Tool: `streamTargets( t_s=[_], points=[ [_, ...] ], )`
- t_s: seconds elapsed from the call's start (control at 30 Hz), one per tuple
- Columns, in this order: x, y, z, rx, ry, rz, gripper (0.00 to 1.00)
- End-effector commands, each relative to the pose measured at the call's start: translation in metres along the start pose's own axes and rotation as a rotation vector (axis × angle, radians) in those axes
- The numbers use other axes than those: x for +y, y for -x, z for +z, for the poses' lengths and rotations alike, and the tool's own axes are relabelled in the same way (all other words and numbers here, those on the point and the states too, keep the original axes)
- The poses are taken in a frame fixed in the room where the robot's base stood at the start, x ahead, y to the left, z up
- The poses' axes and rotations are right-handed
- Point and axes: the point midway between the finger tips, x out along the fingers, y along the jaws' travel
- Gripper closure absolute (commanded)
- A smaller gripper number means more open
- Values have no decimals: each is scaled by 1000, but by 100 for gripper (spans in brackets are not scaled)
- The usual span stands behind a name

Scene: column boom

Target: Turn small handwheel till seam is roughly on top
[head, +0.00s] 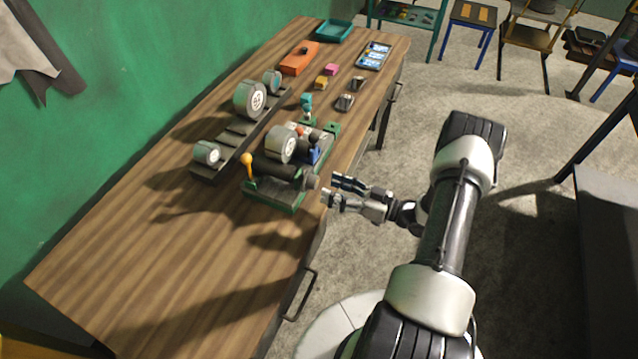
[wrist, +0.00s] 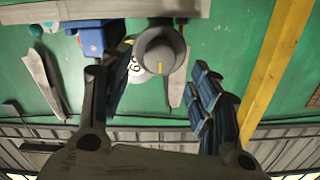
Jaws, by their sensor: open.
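The small handwheel (head: 312,181) is a grey round knob on the near right side of the green-based machine (head: 272,198) on the bench. In the wrist view the handwheel (wrist: 158,48) sits between the lines of the two fingers. A short yellow mark, perhaps the seam, shows on its face toward the picture's lower edge; that view looks upside down. My gripper (head: 331,187) is open and empty, its fingertips just right of the handwheel in the head view. It also shows in the wrist view (wrist: 162,68). I cannot tell whether the fingertips reach around the rim.
An orange-balled lever (head: 247,160) stands on the machine's left. A grey wheel (head: 281,144) and a blue part (head: 315,155) sit on top. A rail with several wheels (head: 235,135) lies behind. The near left of the wooden bench (head: 150,265) is clear.

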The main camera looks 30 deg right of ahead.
Motion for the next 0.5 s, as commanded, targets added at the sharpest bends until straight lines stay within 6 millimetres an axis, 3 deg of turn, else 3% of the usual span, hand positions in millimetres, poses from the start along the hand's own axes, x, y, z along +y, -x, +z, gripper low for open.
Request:
streamTargets(
  t_s=[0.2,0.5],
  points=[
    [0,-37,0,-1,1,-2,44],
    [0,-52,0,-1,1,0,44]
  ],
)
